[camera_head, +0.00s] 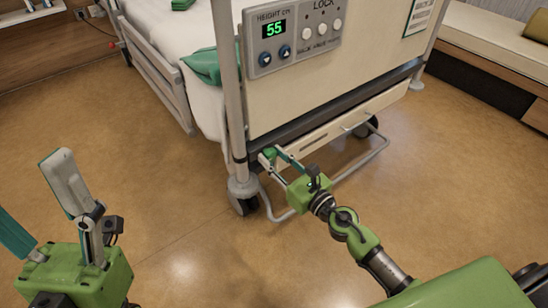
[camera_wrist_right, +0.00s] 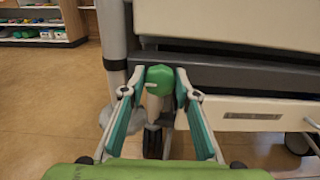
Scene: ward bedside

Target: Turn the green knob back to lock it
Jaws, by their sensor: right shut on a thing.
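The green knob (camera_wrist_right: 159,77) sits at the lower corner of the bed's end, under the dark rail, in the middle of the right wrist view. A small pale mark shows on its left side. My right gripper (camera_wrist_right: 160,74) has one finger on each side of the knob and is shut on it. In the head view the knob (camera_head: 270,152) is small and partly hidden by the fingers of my right gripper (camera_head: 271,157). My left gripper (camera_head: 32,203) is at the lower left of the head view, open and empty, away from the bed.
The control panel (camera_head: 292,38) on the bed's end reads 55. A grey post (camera_head: 229,90) and a caster (camera_head: 244,205) stand left of the knob. A bent metal bar (camera_head: 352,172) runs low under the bed's end. The floor (camera_head: 165,205) in front is clear.

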